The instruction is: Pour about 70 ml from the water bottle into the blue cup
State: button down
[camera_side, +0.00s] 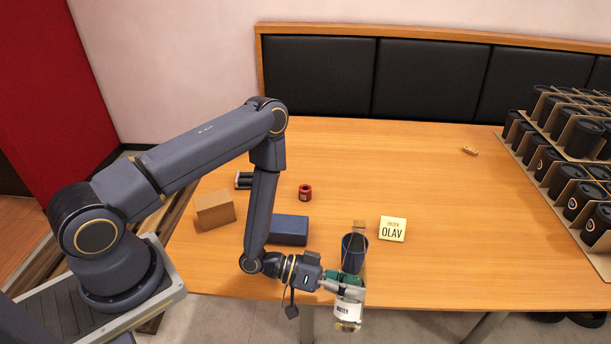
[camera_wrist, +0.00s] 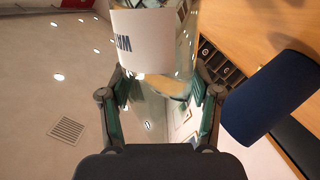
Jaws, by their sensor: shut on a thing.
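The water bottle (camera_side: 348,309) is clear, with a white label and a tan band near its base. My gripper (camera_side: 345,283) is shut on it at the table's front edge. In the side view it looks close to upright, its upper part overlapping the blue cup. In the wrist view my gripper (camera_wrist: 160,80) has a finger on each side of the bottle, and its white label (camera_wrist: 143,42) shows. The dark blue cup (camera_side: 354,254) stands just behind the bottle; it also shows at the right of the wrist view (camera_wrist: 268,98). The cup's inside is not clear.
A blue box (camera_side: 289,230), a cardboard box (camera_side: 215,210) and a red ring-shaped item (camera_side: 305,191) lie to the left. Racks of black cups (camera_side: 566,180) fill the far right. The middle right of the table is clear.

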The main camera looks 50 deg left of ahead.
aim_at(350, 305)
jog(key=n, duration=0.1)
jog(key=s+d+f+n, duration=0.1)
jog(key=shift+s+d+f+n+g+h, duration=0.1)
jog(key=shift+s+d+n+g+h, duration=0.1)
jog(key=shift+s+n+g+h, duration=0.15)
jog(key=shift+s+d+f+n, duration=0.35)
jog(key=shift+f+n, duration=0.1)
jog(key=shift+n, duration=0.3)
jog(key=shift+s+d+r+n+h, duration=0.15)
jog(key=shift+r+n+h, duration=0.1)
jog(key=shift+r+n, duration=0.35)
jog(key=shift+w+a+r+n, duration=0.1)
jog(key=shift+r+n, duration=0.35)
jog(key=shift+r, duration=0.1)
jog(key=shift+w+a+r+n, duration=0.1)
jog(key=shift+r+n, duration=0.35)
jog(key=shift+r, duration=0.05)
jog(key=shift+r+g+h, duration=0.25)
jog(key=shift+r+h, duration=0.05)
jog(key=shift+r+n, duration=0.5)
jog(key=shift+s+d+r, duration=0.25)
jog(key=shift+s, duration=0.1)
jog(key=shift+r+n, duration=0.35)
jog(key=shift+n, duration=0.15)
dwell(0.4)
jog(key=shift+s+f+m, duration=0.15)
jog(key=shift+f+m, duration=1.45)
jog(key=shift+f, duration=0.6)
